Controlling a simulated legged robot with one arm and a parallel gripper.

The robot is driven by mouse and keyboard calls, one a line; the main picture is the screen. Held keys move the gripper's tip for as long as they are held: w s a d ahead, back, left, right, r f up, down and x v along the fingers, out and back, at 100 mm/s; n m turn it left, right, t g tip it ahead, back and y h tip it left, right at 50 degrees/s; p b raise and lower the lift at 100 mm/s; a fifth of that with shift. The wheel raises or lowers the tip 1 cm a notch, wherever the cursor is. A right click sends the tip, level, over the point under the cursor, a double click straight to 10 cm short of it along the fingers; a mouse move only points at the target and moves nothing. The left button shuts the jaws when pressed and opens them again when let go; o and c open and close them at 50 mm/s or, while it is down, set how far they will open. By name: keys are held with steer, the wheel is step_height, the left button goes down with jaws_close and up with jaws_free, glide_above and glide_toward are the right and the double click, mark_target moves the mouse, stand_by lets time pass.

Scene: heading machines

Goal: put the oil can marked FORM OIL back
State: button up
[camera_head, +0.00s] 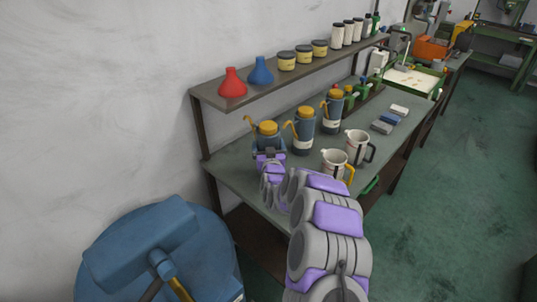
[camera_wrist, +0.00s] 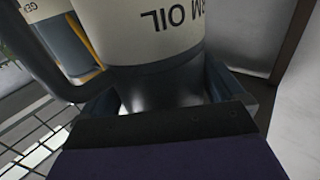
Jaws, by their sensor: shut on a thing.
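The FORM OIL can (camera_head: 268,133) is blue-grey with an orange cap and spout. It stands upright at the near left end of a row of similar cans on the workbench (camera_head: 232,172). In the wrist view, my gripper's fingers (camera_wrist: 165,98) flank the can (camera_wrist: 160,35), whose pale label shows "RM OIL" upside down. My gripper hides the can's base in the head view, so I cannot tell whether it touches the bench.
Two similar cans (camera_head: 304,130) (camera_head: 332,110) stand beyond it. Two pale jugs (camera_head: 335,163) (camera_head: 357,148) stand at right. A shelf (camera_head: 210,95) above holds red and blue funnels and several jars. Green floor at right is clear.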

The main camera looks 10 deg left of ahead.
steer(key=f, duration=0.1)
steer(key=a+f, duration=0.1)
steer(key=f, duration=0.1)
steer(key=shift+a+f+b, duration=0.15)
steer(key=shift+f+b, duration=0.1)
steer(key=shift+b, duration=0.15)
steer(key=shift+r, duration=0.1)
steer(key=o, duration=1.2)
steer(key=shift+d, duration=0.4)
steer(key=shift+c, duration=0.2)
steer(key=shift+o, duration=0.4)
steer(key=shift+d, duration=0.35)
steer(key=shift+s+a, duration=0.35)
steer(key=shift+s, duration=0.35)
steer(key=p+v, duration=0.2)
steer(key=v, duration=0.8)
steer(key=shift+s+d, duration=0.2)
steer(key=shift+s, duration=0.15)
steer(key=shift+d, duration=0.1)
